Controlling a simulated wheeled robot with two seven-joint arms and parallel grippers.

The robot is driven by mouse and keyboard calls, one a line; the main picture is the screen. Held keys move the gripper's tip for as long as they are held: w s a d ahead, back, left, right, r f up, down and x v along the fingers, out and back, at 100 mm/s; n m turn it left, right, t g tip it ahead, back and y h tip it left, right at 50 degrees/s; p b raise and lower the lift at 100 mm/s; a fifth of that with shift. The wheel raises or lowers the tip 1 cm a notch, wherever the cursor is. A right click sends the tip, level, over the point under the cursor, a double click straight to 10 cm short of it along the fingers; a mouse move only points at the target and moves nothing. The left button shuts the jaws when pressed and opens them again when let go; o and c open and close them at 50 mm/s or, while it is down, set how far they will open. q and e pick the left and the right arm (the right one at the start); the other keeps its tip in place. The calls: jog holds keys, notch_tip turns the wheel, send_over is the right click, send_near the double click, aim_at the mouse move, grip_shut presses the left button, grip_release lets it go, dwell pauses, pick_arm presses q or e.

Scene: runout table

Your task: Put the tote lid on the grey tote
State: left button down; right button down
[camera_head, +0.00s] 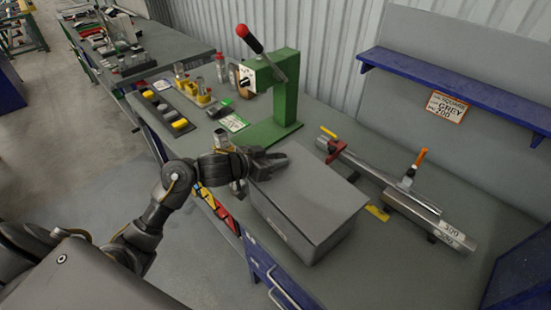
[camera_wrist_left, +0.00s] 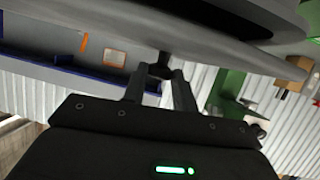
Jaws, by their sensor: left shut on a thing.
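The grey tote lid (camera_head: 312,200) is a flat grey panel over the grey tote (camera_head: 330,246), whose wall shows below it on the workbench. I cannot tell whether the lid is fully seated or slightly above the rim. My left gripper (camera_head: 274,160) is at the lid's far left part. In the left wrist view my gripper (camera_wrist_left: 162,78) is shut on a small dark knob under the broad grey surface of the lid (camera_wrist_left: 150,25). The inside of the tote is hidden. My right gripper is not in view.
A green press (camera_head: 285,90) with a red-knobbed lever stands behind the tote. A metal bar fixture (camera_head: 430,215) lies to the right, with a yellow strip (camera_head: 377,213) between. Trays of small parts (camera_head: 168,112) are at left. The bench's front right is clear.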

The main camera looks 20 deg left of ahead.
pick_arm(q)
jog(key=shift+f+b, duration=0.3)
jog(key=shift+f, duration=0.2)
dwell(0.4)
jog(key=c, duration=1)
grip_release()
jog(key=shift+c, duration=0.2)
jog(key=v, duration=1.1)
jog(key=shift+f, duration=0.25)
